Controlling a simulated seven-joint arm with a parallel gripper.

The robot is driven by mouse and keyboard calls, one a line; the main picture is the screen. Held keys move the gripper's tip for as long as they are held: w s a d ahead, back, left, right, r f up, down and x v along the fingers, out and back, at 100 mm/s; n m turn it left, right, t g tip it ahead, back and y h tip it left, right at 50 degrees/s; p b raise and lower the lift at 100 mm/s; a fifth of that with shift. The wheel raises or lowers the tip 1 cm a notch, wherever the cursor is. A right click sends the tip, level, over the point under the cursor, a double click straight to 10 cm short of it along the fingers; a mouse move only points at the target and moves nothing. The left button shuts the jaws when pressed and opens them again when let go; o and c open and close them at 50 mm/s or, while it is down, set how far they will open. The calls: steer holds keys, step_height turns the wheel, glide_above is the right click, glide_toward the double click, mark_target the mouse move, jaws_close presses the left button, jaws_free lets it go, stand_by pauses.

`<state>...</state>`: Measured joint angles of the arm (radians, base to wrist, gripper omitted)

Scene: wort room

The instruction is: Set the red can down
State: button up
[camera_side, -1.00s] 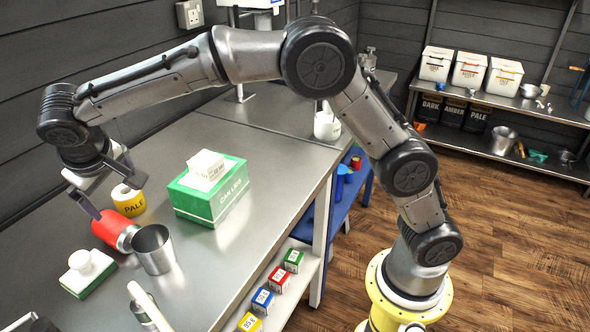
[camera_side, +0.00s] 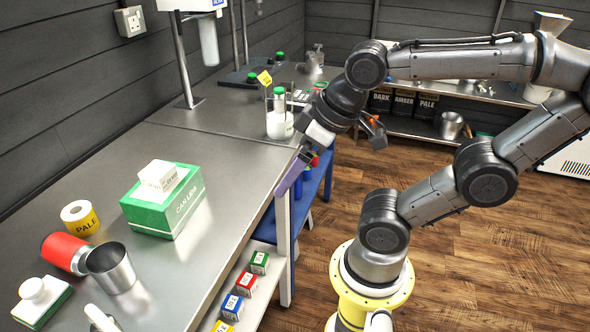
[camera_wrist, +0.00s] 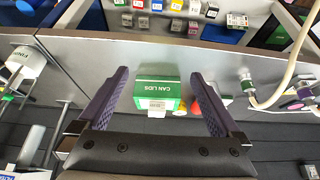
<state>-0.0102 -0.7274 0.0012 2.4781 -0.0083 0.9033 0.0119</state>
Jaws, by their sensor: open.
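The red can (camera_side: 62,253) lies on its side on the steel bench (camera_side: 235,165), at the left in the side view. Its silver end points toward a steel cup (camera_side: 111,268), and a yellow PALE roll (camera_side: 80,218) is just behind it. My gripper (camera_side: 330,167) is open and empty, far to the right of the can, around the bench's right edge. In the wrist view my gripper (camera_wrist: 159,73) has its fingers wide apart with nothing held between them. A bit of red shows beside the right finger there, mostly hidden.
A green CAN LIDS box (camera_side: 165,205) with a white block on top stands between the can and my gripper. A white-handled green block (camera_side: 40,300) is at front left. Small coloured boxes (camera_side: 245,283) line a lower shelf.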

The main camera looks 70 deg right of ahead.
steer(key=shift+s+f, duration=0.25)
steer(key=shift+s, duration=0.05)
